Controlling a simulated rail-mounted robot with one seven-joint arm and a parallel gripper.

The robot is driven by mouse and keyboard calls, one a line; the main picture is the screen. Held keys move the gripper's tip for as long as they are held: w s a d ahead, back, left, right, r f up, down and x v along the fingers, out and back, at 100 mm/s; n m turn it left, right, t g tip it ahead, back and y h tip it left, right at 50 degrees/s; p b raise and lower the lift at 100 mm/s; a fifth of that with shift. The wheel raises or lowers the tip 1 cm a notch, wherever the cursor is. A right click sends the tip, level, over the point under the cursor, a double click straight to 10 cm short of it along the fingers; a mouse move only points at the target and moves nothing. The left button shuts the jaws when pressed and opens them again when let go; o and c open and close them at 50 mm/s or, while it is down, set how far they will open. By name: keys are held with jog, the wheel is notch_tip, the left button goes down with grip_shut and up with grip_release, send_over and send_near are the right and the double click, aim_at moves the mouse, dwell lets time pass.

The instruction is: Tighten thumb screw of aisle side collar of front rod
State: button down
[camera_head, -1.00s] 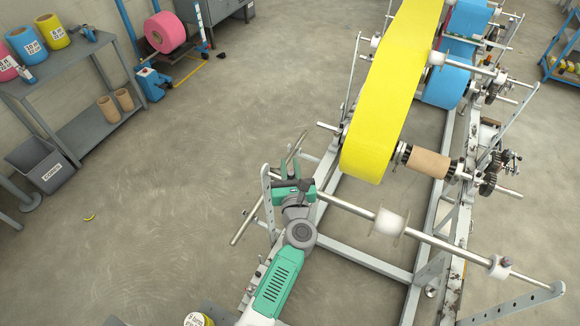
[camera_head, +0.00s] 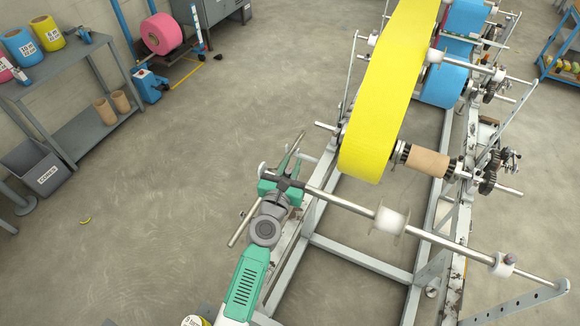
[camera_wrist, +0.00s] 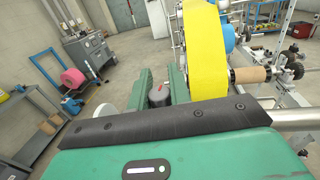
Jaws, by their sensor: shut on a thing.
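The front rod (camera_head: 340,205) is a steel bar running from my gripper down to the right. My green gripper (camera_head: 281,187) is at its left, aisle end. In the wrist view its two green fingers (camera_wrist: 158,92) are closed around a dark grey thumb screw (camera_wrist: 159,96) with a red mark on top. The collar under that screw is mostly hidden by my gripper. A second white collar (camera_head: 502,265) with a small screw sits near the rod's right end, apart from my gripper.
The yellow web (camera_head: 385,90) and a brown cardboard core (camera_head: 428,163) are just behind the rod. The grey machine frame (camera_head: 360,260) runs beneath it. A shelf (camera_head: 100,130) stands far left.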

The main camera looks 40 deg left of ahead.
aim_at(286, 174)
jog(key=shift+d+f+m+t+h+b, duration=0.15)
jog(key=shift+m+t+h+b, duration=0.2)
jog(key=shift+m+h+b, duration=0.75)
jog(key=shift+d+f+m+t+h+b, duration=0.1)
jog(key=shift+m+t+h+b, duration=0.4)
jog(key=shift+h, duration=0.9)
jog(key=m+h+b, duration=0.2)
jog(key=h+b, duration=0.1)
jog(key=shift+w+d+r+h, duration=0.1)
jog(key=shift+d+h, duration=0.1)
jog(key=shift+h, duration=0.1)
jog(key=shift+r+m+h, duration=0.1)
jog(key=shift+m+h, duration=0.3)
jog(key=shift+m, duration=0.1)
jog(key=c, duration=1.3)
grip_release()
jog(key=s, duration=0.7)
jog(key=shift+s+a, duration=0.35)
jog(key=shift+s, duration=0.05)
